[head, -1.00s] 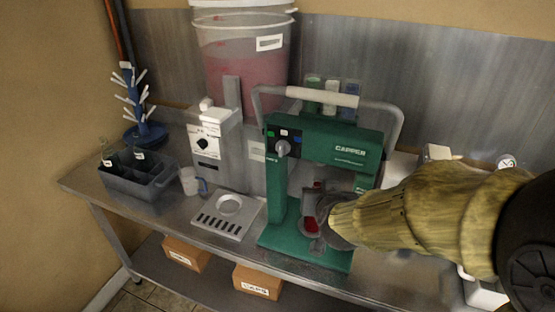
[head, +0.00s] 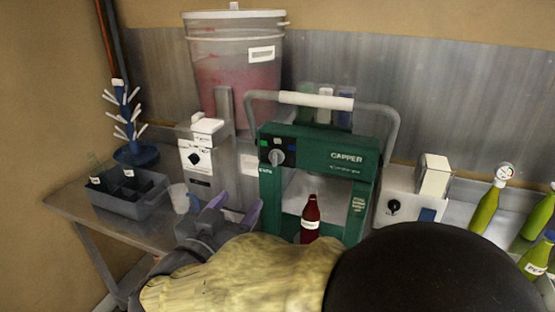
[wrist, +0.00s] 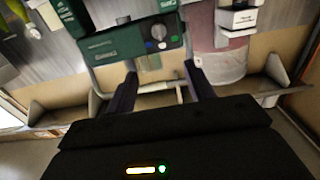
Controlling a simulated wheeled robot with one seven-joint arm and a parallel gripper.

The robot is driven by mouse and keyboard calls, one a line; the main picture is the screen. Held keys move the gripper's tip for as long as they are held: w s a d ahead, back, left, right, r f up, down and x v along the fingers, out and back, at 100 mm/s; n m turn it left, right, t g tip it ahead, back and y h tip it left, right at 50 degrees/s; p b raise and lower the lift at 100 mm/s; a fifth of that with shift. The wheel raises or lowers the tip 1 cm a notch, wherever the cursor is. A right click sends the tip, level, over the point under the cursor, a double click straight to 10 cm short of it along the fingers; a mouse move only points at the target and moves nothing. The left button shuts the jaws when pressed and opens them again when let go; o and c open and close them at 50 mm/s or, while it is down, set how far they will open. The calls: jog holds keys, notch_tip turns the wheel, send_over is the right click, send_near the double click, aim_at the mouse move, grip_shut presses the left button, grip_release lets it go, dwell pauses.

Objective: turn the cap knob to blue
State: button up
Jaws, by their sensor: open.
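The green capper (head: 320,150) stands on the steel bench. Its cap knob (head: 276,157), a grey dial, is at the left of its front panel, below small green, white and blue marks. I cannot surely tell which mark the knob points to. In the wrist view the capper is upside down, and its knob (wrist: 158,31) shows beyond my fingertips. My gripper (head: 238,200) is open and empty, in front of the capper's lower left and below the knob, apart from it. Its two fingers also show in the wrist view (wrist: 161,68). A dark red bottle (head: 311,222) stands upright in the capper.
A white dispenser (head: 197,158) and a bucket of red liquid (head: 238,70) stand left of and behind the capper. A grey crate (head: 128,195) and a cup (head: 180,198) are further left. Green bottles (head: 487,208) stand at the right. My arm hides the bench front.

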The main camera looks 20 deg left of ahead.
aim_at(274, 158)
jog(key=shift+w, duration=0.1)
jog(key=w+p, duration=0.1)
jog(key=w, duration=0.4)
jog(key=w+d, duration=0.1)
jog(key=w, duration=0.5)
jog(key=w+p, duration=0.1)
jog(key=w, duration=0.5)
jog(key=shift+w+d+p, duration=0.2)
jog(key=shift+p, duration=0.15)
jog(key=c, duration=1)
jog(key=shift+o, duration=0.2)
